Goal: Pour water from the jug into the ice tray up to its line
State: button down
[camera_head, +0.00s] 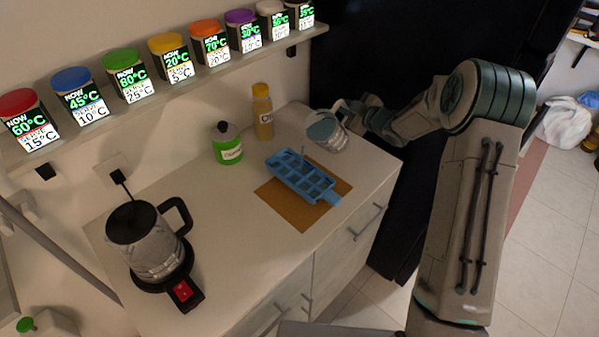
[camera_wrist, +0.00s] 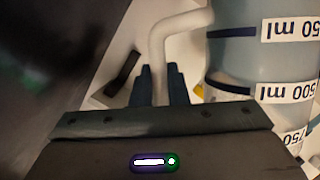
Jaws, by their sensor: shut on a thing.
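The clear jug (camera_head: 326,136) is held tilted toward the left, above the counter just behind and right of the blue ice tray (camera_head: 334,198). My gripper (camera_head: 345,108) is shut on the jug's pale handle. In the wrist view the fingers (camera_wrist: 160,88) close around the handle (camera_wrist: 160,45), and the jug wall (camera_wrist: 235,65) shows inverted ml labels at the right. The tray lies flat on a brown board (camera_head: 275,194). A thin bluish streak stands over its back compartments; I cannot tell whether it is falling water. The tray's line and water level are too small to read.
A green bottle (camera_head: 227,150) and a yellow bottle (camera_head: 262,112) stand behind the tray. A kettle (camera_head: 150,245) on its base is at the front left. A shelf (camera_head: 190,82) of colour-lidded jars runs above. The counter between kettle and board is clear.

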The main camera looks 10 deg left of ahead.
jog(key=shift+s+a+r+n+t+b, duration=0.25)
jog(key=shift+s+a+n+b, duration=0.25)
jog(key=shift+b, duration=0.9)
jog(key=shift+s+a+r+n+t+b, duration=0.25)
jog(key=shift+n+b, duration=0.35)
jog(key=shift+b, duration=0.8)
dwell(1.3)
jog(key=p, duration=0.3)
jog(key=shift+w+d+r+m, duration=0.25)
jog(key=shift+d+r+m, duration=0.05)
jog(key=shift+r+m, duration=0.1)
jog(key=w+m+p, duration=0.1)
jog(key=p, duration=0.1)
jog(key=d+f+m+g+p, duration=0.1)
jog(key=p, duration=0.2)
jog(key=shift+w+d+f, duration=0.1)
jog(key=shift+w+d, duration=0.15)
jog(key=shift+w, duration=0.15)
jog(key=shift+w+f, duration=0.1)
jog(key=shift+f, duration=0.35)
